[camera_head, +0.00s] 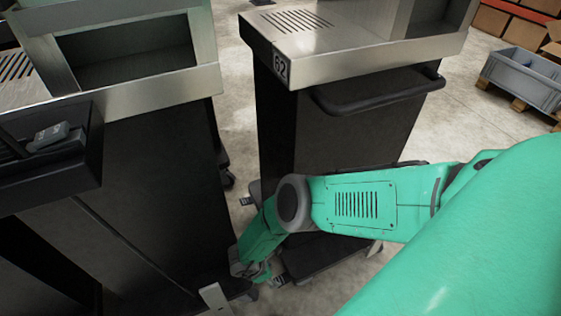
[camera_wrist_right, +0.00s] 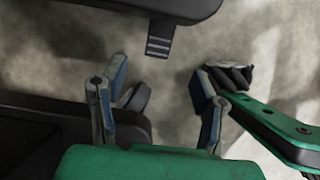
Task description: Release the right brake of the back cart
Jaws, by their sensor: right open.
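Cart 62 (camera_head: 330,130) stands upright at centre, with a metal top, black body and black handle (camera_head: 378,92). Which cart the task calls the back cart is not certain. My right arm reaches down to the floor by its low base (camera_head: 325,256); the right gripper (camera_head: 262,274) is small and partly hidden there. In the wrist view the right gripper (camera_wrist_right: 158,85) is open and empty, its blue pads apart. A ribbed grey pedal (camera_wrist_right: 159,41), perhaps a brake, juts from a black base (camera_wrist_right: 120,8) beyond the fingertips. A dark ribbed piece (camera_wrist_right: 236,77) lies beside the right-hand finger. My left gripper is out of view.
Another metal-topped dark cart (camera_head: 140,150) stands close on the left, with a black tray (camera_head: 85,178) nearer. A narrow floor gap (camera_head: 232,130) separates the carts. A grey crate (camera_head: 525,78) on a pallet stands at far right. Open floor lies right of cart 62.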

